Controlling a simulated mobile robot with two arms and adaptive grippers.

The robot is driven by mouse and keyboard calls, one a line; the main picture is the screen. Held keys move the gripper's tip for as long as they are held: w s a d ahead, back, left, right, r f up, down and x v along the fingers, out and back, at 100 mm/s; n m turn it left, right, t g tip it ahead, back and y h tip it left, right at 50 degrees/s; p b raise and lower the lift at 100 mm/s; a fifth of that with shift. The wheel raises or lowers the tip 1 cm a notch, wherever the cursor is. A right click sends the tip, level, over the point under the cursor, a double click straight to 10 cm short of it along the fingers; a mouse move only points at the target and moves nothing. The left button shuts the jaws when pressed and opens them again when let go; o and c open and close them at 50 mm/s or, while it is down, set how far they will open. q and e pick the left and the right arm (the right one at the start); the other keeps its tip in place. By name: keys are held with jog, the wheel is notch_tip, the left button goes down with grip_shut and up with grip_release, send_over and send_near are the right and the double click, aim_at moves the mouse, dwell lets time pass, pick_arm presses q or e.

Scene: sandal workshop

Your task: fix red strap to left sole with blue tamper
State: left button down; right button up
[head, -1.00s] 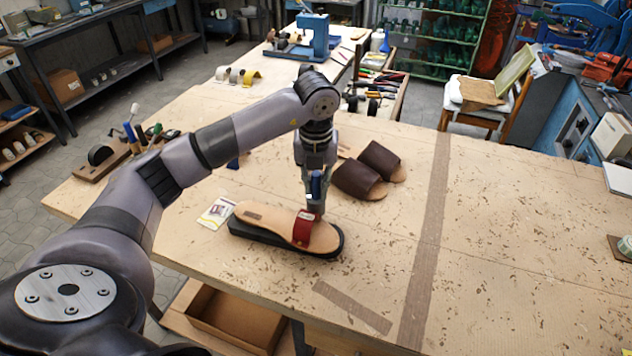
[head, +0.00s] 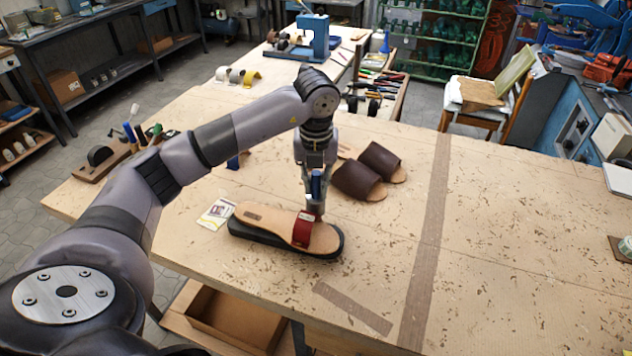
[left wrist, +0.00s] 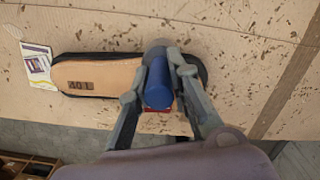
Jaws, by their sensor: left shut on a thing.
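The left sole (head: 265,218) is tan and lies on a black base (head: 270,242) on the workbench. It also shows in the left wrist view (left wrist: 105,73), stamped "40 L". The red strap (head: 302,231) crosses its right part; a thin red edge (left wrist: 152,109) shows in the left wrist view. My left gripper (head: 316,200) points down, shut on the blue tamper (left wrist: 159,88), at the strap's far end. The tamper's lower end is hidden, so I cannot tell whether it touches the strap. My right gripper is in no view.
Dark brown sandals (head: 360,180) lie just behind the gripper. A printed card (head: 217,213) lies left of the sole. A wooden tool holder (head: 105,168) stands at the bench's left.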

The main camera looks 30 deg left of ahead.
aim_at(316, 173)
pick_arm(q)
jog(key=shift+r+p, duration=0.6)
jog(key=shift+r, duration=0.9)
jog(key=shift+r, duration=0.1)
notch_tip(316, 173, up, 6)
jog(key=p, duration=0.4)
